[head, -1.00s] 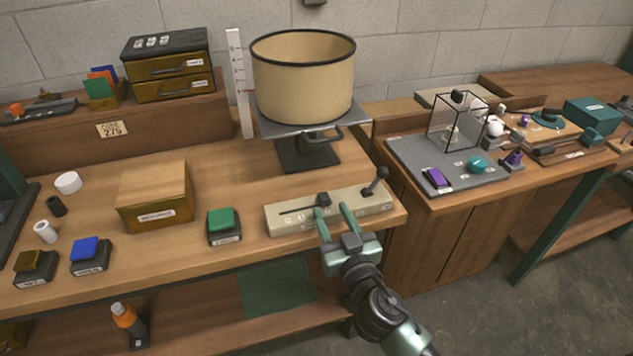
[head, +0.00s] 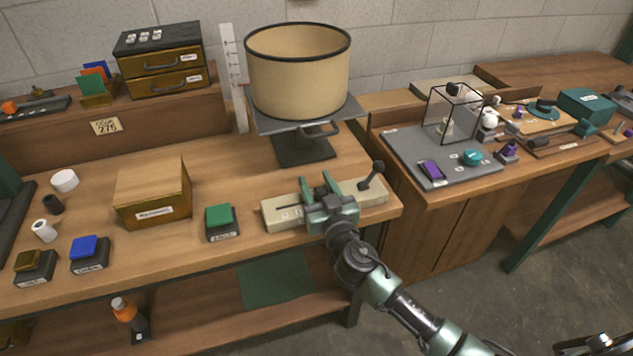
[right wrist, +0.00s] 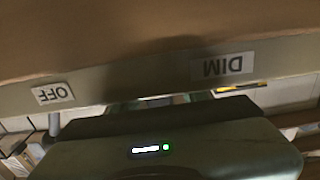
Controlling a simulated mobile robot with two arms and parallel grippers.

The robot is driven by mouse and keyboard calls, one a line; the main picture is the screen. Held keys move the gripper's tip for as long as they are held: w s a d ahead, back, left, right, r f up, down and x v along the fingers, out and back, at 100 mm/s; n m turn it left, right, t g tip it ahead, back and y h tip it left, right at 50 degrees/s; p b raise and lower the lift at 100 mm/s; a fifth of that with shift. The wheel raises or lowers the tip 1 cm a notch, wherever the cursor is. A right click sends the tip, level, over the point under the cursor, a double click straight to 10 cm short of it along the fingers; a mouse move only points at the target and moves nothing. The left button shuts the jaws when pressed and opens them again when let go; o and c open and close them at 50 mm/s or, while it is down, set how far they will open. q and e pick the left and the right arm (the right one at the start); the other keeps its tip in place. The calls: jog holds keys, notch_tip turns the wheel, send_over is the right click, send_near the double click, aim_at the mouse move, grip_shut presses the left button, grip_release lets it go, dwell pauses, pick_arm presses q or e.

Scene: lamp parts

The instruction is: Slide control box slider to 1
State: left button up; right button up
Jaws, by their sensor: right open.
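The beige control box (head: 280,214) lies near the front edge of the workbench. I cannot tell whether the fingers touch the knob. In the right wrist view, upside-down labels reading OFF (right wrist: 53,93) and DIM (right wrist: 222,66) show close up; the slider is not clear there. My left gripper is not in view.
A large tan drum shade (head: 298,75) on a dark stand rises behind the box. A green button block (head: 221,221) stands close to its left. A wooden box (head: 153,191) is farther left. A grey mat (head: 410,145) with small parts lies to the right.

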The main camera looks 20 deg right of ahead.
jog(key=shift+c, duration=0.3)
grip_shut()
dwell(0.8)
jog(key=shift+a, duration=0.1)
